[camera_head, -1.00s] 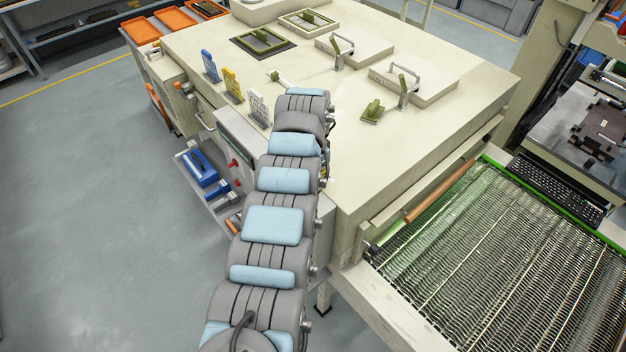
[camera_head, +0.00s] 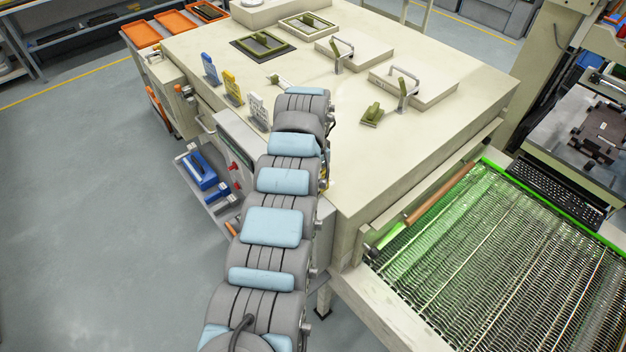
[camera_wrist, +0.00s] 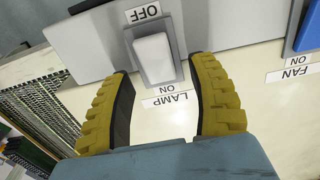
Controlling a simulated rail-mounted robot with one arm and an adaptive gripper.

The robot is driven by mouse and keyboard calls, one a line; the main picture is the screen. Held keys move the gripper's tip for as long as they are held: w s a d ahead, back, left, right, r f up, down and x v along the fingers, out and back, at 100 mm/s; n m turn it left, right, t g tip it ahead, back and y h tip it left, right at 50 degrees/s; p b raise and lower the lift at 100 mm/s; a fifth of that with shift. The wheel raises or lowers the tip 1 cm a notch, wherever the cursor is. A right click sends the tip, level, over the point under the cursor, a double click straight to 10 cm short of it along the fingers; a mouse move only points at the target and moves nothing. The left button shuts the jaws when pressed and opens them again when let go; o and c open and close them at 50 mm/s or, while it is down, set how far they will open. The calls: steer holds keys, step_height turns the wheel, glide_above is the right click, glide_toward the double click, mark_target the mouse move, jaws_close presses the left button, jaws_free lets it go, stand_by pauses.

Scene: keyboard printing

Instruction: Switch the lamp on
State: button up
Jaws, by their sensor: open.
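The lamp switch (camera_wrist: 155,52) is a white lever on a grey plate in the wrist view. An OFF label (camera_wrist: 143,13) sits at the plate's upper end and LAMP and ON labels (camera_wrist: 166,98) at its lower end, printed upside down in this view. The lever's broad face lies toward the ON end. My gripper (camera_wrist: 160,72) has two yellow ribbed fingers spread open on either side of the switch, with gaps to the lever. Bright green-white light falls on the mesh conveyor (camera_head: 490,262).
A blue fan switch (camera_wrist: 307,28) with FAN and ON labels stands at the right of the wrist view. The big cream machine (camera_head: 440,130) carries lids and green-handled tools on top. A copper-coloured roller (camera_head: 425,208) edges the conveyor.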

step_height(320, 180, up, 11)
stand_by(0.4)
steer(key=shift+a, duration=0.1)
